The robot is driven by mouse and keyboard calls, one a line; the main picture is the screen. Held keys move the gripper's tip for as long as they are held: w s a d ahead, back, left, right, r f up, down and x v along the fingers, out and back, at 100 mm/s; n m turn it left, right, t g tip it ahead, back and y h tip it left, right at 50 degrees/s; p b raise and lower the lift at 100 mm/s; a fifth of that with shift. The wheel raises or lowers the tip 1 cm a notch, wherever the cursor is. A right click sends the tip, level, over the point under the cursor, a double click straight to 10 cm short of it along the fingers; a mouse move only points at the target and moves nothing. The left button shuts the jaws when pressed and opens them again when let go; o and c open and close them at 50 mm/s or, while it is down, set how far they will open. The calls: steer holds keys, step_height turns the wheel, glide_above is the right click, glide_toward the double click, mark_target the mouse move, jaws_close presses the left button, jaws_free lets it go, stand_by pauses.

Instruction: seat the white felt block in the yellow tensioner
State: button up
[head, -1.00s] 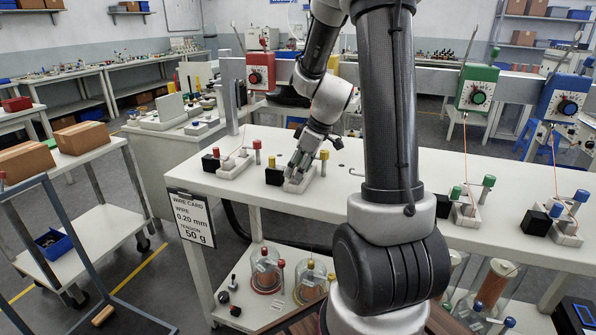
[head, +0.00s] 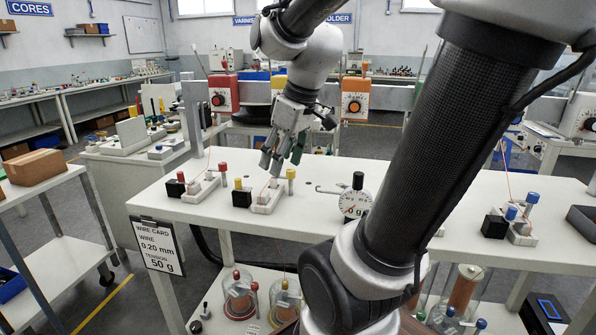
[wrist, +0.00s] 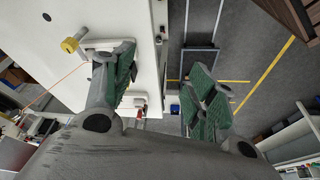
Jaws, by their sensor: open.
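The yellow tensioner (head: 265,204) is a white base on the bench with yellow-capped posts and a black block at its left end. In the wrist view, a yellow knob (wrist: 70,45) shows at upper left, beside the left finger. My gripper (head: 279,160) is above the tensioner, clear of it, with its fingers pointing down. In the wrist view my gripper (wrist: 162,88) has its green-padded fingers wide apart, with nothing between them. I cannot pick out the white felt block from the white base; the fingers hide part of that area.
The red-capped tensioner (head: 200,187) stands close on the left. A blue-capped tensioner (head: 512,227) is farther right. A wire card (head: 158,246) hangs at the bench's front edge.

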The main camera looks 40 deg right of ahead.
steer(key=s+a+m+h, duration=0.1)
steer(key=s+m, duration=0.2)
steer(key=s, duration=0.5)
steer(key=shift+f+m+t, duration=0.15)
steer(key=shift+m+t, duration=0.15)
steer(key=shift+s+a, duration=0.1)
stand_by(1.5)
